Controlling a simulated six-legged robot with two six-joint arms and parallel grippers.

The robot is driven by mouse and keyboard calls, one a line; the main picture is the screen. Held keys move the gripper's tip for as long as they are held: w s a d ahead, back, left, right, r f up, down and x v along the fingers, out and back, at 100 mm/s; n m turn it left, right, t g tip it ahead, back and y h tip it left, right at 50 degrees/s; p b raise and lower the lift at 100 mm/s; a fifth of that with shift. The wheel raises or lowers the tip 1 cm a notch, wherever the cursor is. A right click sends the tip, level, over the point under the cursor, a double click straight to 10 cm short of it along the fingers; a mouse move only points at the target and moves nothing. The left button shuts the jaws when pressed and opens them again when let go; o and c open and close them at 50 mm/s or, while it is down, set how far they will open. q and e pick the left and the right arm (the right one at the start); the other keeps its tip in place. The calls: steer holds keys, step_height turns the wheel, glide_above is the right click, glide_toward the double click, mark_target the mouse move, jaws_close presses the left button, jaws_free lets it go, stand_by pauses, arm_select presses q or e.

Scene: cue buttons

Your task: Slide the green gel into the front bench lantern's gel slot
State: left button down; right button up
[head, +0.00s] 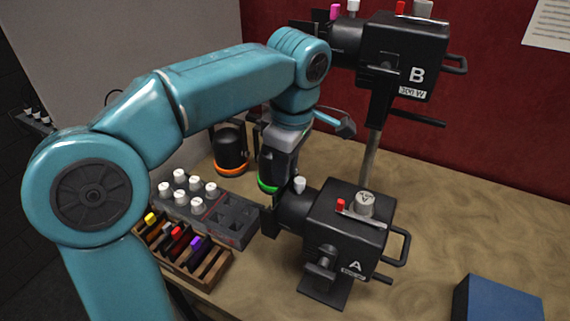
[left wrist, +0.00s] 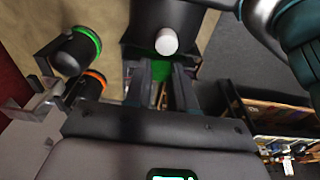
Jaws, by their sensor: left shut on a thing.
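The front bench lantern, marked A (head: 345,235), stands on the bench with its barrel pointing left. My left gripper (head: 279,165) points down at the barrel's front end. In the left wrist view my left gripper (left wrist: 160,88) is shut on the green gel (left wrist: 161,69), seen as a small green patch between the fingers. The gel is right by the front of the lantern barrel (left wrist: 165,18), below its white knob (left wrist: 166,41). The gel is hidden in the head view, and I cannot tell whether it is inside the slot. My right gripper is not in view.
A wooden rack (head: 212,280) holds gels with yellow, red and purple tabs. A dark tray (head: 236,236) holds several white knobs. An orange-ringed can (head: 231,150) and a green-ringed can (left wrist: 80,47) stand close by. Lantern B (head: 400,50) is on a stand. A blue box (head: 497,300) sits right.

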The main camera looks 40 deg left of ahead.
arm_select(q)
steer(key=shift+f+b, duration=0.75)
steer(key=shift+f, duration=0.25)
steer(key=c, duration=0.9)
jaws_free()
steer(key=shift+o, duration=0.2)
steer(key=shift+r, duration=0.1)
step_height(320, 180, up, 16)
steer(key=d+p, duration=0.1)
steer(key=p, duration=0.4)
steer(key=shift+w+d, duration=0.2)
steer(key=shift+d, duration=0.05)
